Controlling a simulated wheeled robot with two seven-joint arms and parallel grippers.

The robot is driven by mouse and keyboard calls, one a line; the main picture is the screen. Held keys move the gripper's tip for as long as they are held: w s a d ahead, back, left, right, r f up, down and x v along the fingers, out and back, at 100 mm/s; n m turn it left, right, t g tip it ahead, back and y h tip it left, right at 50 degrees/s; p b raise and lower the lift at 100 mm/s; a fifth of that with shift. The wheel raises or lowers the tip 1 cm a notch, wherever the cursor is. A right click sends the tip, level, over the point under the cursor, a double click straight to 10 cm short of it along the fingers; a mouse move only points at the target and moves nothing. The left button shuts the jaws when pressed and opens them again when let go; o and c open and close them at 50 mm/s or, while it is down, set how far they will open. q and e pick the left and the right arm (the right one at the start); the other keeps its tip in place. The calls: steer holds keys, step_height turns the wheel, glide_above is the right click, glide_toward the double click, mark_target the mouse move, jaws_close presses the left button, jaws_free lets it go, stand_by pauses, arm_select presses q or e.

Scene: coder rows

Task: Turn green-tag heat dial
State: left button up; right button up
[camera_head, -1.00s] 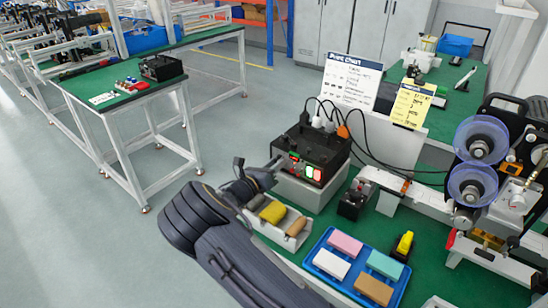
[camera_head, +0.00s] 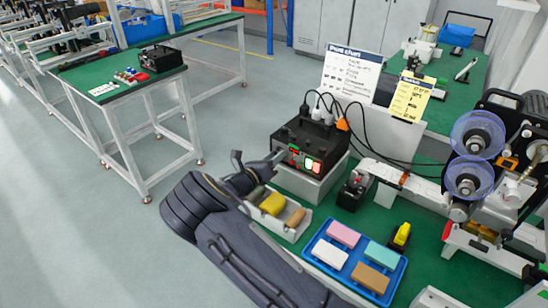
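A black heat control box (camera_head: 312,142) stands on a white block on the green bench. Its front carries a lit green switch and a lit red switch (camera_head: 309,163). Small red and green marks (camera_head: 293,149) show at the left of that front; the dial itself is too small to make out.
A white holder (camera_head: 291,231) with a yellow sponge and a brown piece lies just below the gripper. A blue tray (camera_head: 318,265) with coloured blocks is to its right. Black cables rise behind the box. A coil machine (camera_head: 478,160) stands at right. Floor is free at left.

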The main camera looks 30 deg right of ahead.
steer(key=b+v, duration=0.1)
steer(key=v, duration=0.6)
steer(key=shift+s+a, duration=0.15)
steer(key=shift+a, duration=0.25)
steer(key=s+d+f+m+g+y, duration=0.1)
steer(key=s+d+m+g+y, duration=0.3)
steer(key=s+m, duration=0.4)
steer(key=s+d+f+m+g+y, duration=0.1)
steer(key=s+f+m+g+y, duration=0.1)
steer(key=s+m+g+y, duration=0.5)
steer(key=s+a+r+m+t+y, duration=0.4)
steer(key=s+a+m, duration=0.3)
steer(key=s, duration=0.2)
steer(key=s+a+r+m+t+y, duration=0.5)
steer(key=s+a+r+m, duration=0.2)
steer(key=s, duration=0.3)
steer(key=shift+s+a+m+t, duration=0.2)
steer(key=shift+s+m+t, duration=0.15)
steer(key=shift+m, duration=0.35)
